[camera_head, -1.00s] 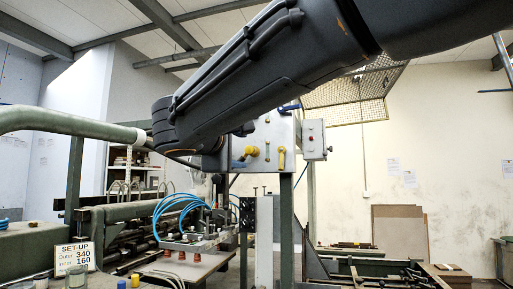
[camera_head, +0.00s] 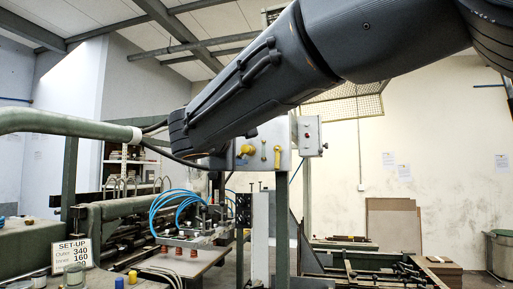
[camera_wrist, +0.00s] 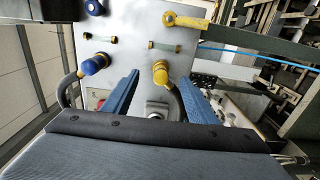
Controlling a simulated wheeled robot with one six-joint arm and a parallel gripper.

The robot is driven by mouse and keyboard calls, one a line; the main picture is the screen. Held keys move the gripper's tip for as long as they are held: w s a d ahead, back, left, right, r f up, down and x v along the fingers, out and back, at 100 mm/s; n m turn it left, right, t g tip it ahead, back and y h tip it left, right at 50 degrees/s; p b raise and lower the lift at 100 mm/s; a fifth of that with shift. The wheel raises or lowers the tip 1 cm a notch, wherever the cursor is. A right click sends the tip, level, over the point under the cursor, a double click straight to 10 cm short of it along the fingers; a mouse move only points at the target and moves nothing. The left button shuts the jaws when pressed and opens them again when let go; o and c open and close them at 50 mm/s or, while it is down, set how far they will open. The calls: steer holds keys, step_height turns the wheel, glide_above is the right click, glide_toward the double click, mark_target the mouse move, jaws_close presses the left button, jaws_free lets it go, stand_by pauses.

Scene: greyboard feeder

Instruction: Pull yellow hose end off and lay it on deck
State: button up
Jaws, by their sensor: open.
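The yellow hose end (camera_wrist: 160,72) caps a grey hose (camera_wrist: 176,98) in the wrist view, in front of a pale panel (camera_wrist: 140,62). My gripper (camera_wrist: 158,77) is open, with one blue finger on each side of the yellow hose end. I see a gap on both sides, so neither finger seems to touch it. The hose runs down behind the right finger. In the head view my arm covers part of the panel (camera_head: 270,130), and most of my gripper is hidden. I cannot tell which surface is the deck.
A blue hose end (camera_wrist: 92,64) on another grey hose is left of my fingers. A blue knob (camera_wrist: 95,7) and a yellow lever (camera_wrist: 187,20) are on the panel above. Blue air tubes (camera_head: 172,205) and a set-up sign (camera_head: 74,254) stand lower left.

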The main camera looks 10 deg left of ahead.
mark_target(244, 149)
steer(key=shift+w+d+b, duration=0.1)
steer(key=shift+w+b, duration=0.4)
steer(key=shift+w, duration=1.2)
steer(key=shift+f+b, duration=0.15)
steer(key=shift+b, duration=0.85)
steer(key=shift+c, duration=0.3)
jaws_close()
steer(key=shift+s, duration=0.15)
steer(key=shift+s+a+b, duration=0.2)
steer(key=shift+s+b, duration=0.95)
steer(key=shift+s, duration=1.7)
